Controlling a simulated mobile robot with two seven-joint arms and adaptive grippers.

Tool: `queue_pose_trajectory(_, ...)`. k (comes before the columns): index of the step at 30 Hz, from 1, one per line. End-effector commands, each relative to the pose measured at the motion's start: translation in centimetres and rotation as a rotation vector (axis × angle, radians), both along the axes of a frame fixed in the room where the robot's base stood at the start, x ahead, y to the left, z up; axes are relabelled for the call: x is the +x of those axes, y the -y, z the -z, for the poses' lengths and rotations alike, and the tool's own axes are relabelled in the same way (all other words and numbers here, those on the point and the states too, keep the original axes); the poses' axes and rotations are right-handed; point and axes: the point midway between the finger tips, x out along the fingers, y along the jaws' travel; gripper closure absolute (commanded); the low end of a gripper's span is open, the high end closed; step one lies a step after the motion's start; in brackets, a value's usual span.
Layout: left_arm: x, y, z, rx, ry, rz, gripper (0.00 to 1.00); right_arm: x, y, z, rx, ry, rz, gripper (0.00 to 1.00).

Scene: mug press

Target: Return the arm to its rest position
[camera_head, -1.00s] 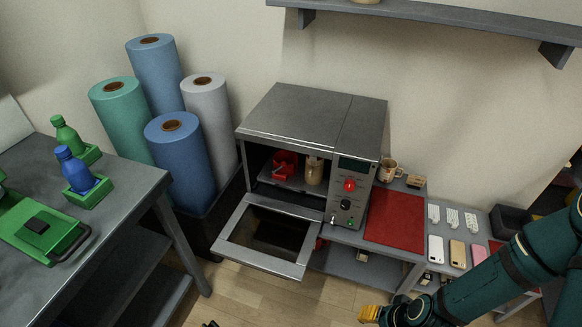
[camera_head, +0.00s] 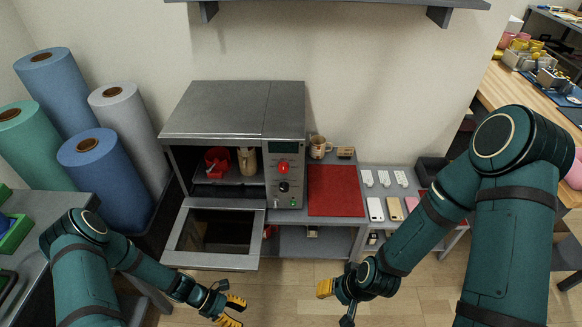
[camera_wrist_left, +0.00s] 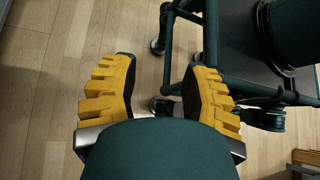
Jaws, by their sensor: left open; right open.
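My left gripper (camera_head: 232,310) is at the bottom of the head view, in front of and below the open press door.
A red mat (camera_head: 335,190), a patterned mug (camera_head: 319,147), phone cases (camera_head: 375,209) and white parts (camera_head: 384,178) lie right of the oven. Rolls (camera_head: 107,170) stand at the left, beside a grey table (camera_head: 65,203). A shelf (camera_head: 330,4) hangs above. Open floor lies in front.

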Motion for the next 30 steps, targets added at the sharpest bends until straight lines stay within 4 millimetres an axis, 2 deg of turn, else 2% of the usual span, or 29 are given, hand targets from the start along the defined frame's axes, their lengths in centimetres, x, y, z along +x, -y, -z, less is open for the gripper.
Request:
queue_pose_trajectory(1,0.1,0.7,-1.6,0.069,0.108,0.138,0.54,0.0,0.0,0.0,0.000,0.000,0.000,0.50)
queue_pose_trajectory(3,0.2,1.3,-3.3,0.154,0.268,0.320,0.54,0.0,0.0,0.0,0.000,0.000,0.000,0.50)
queue_pose_trajectory(9,1.1,3.5,-9.5,0.329,0.753,0.815,0.54,0.0,0.0,0.0,0.000,0.000,0.000,0.50)
queue_pose_trajectory(15,1.5,5.8,-14.7,0.406,1.112,1.118,0.54,0.0,0.0,0.0,0.000,0.000,0.000,0.50)
queue_pose_trajectory(20,1.5,6.7,-16.3,0.424,1.219,1.197,0.54,0.0,0.0,0.0,0.000,0.000,0.000,0.50)
queue_pose_trajectory(30,1.5,6.7,-16.3,0.425,1.223,1.199,0.54,0.0,0.0,0.0,0.000,0.000,0.000,0.50)
